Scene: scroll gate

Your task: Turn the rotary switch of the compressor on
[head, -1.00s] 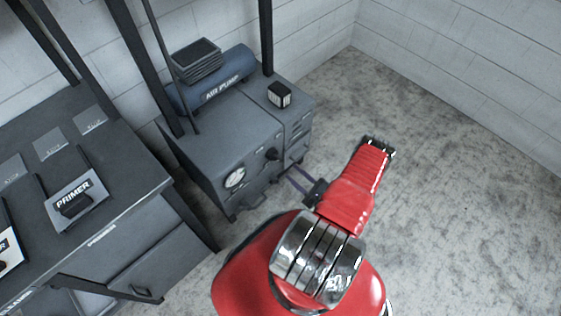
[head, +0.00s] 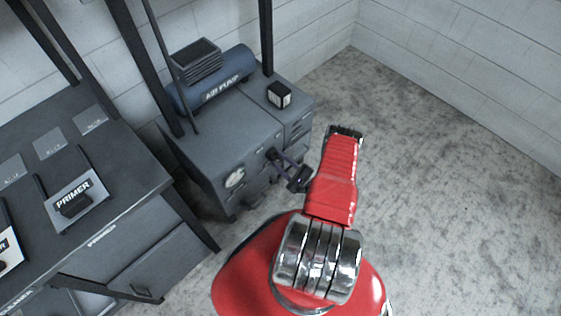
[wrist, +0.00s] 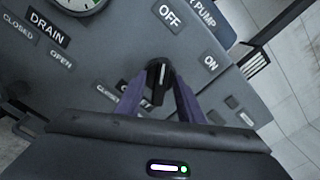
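The compressor (head: 235,130) is a grey cabinet with a blue tank marked AIR PUMP on top. Its rotary switch (wrist: 158,71) is a small black knob with a white mark, near the OFF and ON labels in the wrist view. I cannot tell for sure which label the mark points at. My gripper (wrist: 158,88) has its two purple fingers on either side of the knob, apart from each other. The knob's sides look free, though contact is hard to judge. In the head view my gripper (head: 280,160) reaches the compressor's front and mostly hides the knob.
A round gauge (head: 234,178) and DRAIN labels (wrist: 47,34) are on the same panel. The floor at the right is clear.

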